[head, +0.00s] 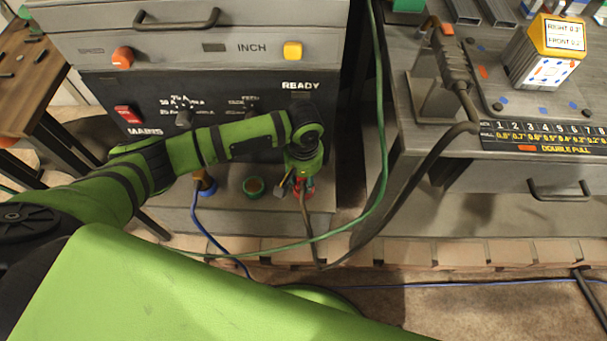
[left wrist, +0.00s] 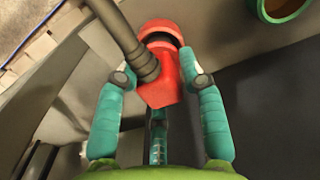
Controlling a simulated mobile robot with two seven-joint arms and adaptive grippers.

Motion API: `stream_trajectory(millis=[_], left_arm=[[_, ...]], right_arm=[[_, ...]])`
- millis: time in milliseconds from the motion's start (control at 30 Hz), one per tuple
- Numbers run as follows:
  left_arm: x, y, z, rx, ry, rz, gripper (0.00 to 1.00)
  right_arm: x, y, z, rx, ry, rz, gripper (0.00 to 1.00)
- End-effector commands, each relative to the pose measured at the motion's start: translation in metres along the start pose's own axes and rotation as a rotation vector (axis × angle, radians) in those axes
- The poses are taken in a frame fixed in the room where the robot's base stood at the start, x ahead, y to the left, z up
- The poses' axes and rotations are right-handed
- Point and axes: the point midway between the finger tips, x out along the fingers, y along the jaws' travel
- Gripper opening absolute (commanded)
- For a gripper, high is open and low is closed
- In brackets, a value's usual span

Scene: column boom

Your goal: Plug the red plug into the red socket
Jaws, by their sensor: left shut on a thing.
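The red plug (left wrist: 165,82) is between the two teal fingers of my left gripper (left wrist: 160,82), which is shut on it. A thick dark cable (left wrist: 125,40) bends away from the plug. The red socket (left wrist: 160,29) lies directly beyond the plug's front end in the left wrist view. The plug appears to be at its mouth, but I cannot tell how deep it sits. In the head view my left gripper (head: 302,182) points down over the red socket (head: 303,196) on the grey ledge and mostly hides the plug. My right gripper is not in view.
A green socket (head: 253,187) stands empty to the left of the red one. A blue socket (head: 208,189) with a blue cable (head: 216,232) is further left. A green hose (head: 381,150) and a dark cable (head: 408,175) hang at the right.

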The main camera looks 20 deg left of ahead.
Motion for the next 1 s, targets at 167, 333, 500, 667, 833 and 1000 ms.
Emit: stream_trajectory(millis=[167, 333, 500, 667, 833, 1000], left_arm=[[0.0, 0.0, 0.0, 0.0, 0.0, 0.001, 0.03], [0.002, 0.0, 0.0, 0.0, 0.0, 0.0, 0.03], [0.005, 0.0, 0.0, 0.0, -0.001, 0.0, 0.03], [0.008, 0.0, 0.0, 0.001, -0.001, 0.001, 0.03], [0.012, 0.0, 0.0, 0.001, -0.001, 0.001, 0.03], [0.012, 0.0, 0.0, 0.0, 0.0, 0.001, 0.49]], right_arm=[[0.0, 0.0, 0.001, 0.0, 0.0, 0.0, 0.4], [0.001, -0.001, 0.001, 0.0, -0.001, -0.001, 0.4], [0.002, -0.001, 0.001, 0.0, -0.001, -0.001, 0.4], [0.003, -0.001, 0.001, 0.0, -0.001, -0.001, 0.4], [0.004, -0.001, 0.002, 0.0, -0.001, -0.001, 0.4], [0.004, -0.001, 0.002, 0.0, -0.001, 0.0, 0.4]])
